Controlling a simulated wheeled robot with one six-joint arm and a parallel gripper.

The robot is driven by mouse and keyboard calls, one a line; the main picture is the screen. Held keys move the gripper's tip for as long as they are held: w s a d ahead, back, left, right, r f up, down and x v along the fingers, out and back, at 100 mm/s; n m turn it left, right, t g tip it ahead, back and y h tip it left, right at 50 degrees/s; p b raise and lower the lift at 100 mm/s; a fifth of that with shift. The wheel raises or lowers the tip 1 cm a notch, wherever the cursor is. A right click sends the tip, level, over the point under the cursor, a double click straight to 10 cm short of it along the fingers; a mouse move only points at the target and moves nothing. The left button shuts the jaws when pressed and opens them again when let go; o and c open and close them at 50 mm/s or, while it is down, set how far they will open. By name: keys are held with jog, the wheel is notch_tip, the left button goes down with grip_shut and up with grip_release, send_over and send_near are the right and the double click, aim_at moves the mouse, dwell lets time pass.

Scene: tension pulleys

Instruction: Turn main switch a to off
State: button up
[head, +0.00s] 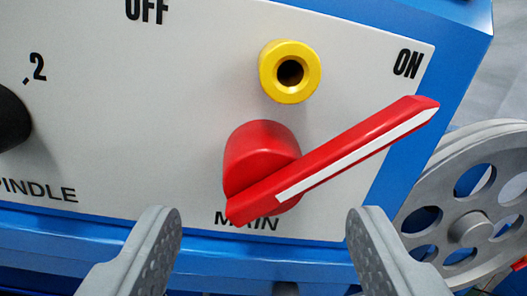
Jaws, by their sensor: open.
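The main switch (310,167) is a red rotary handle with a white stripe, mounted on a pale panel (180,110). Its long lever slants up to the right, with its tip below the ON mark (408,63). The OFF mark (147,10) is at the top left, partly cut by the frame edge. The MAIN label (247,221) is partly covered by the lever's lower end. My gripper (262,228) is open and empty, its two grey fingers at the bottom of the view, left and right of the switch's lower end. I cannot see any contact with the switch.
A yellow ring with a dark hole (290,71) sticks out just above the switch. A black knob (12,118) is at the left edge, by a SPINDLE label. A grey pulley wheel with holes (468,190) stands at the right, beside the blue housing (462,40).

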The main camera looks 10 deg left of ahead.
aim_at(264, 203)
jog(key=shift+x, duration=1.5)
grip_shut()
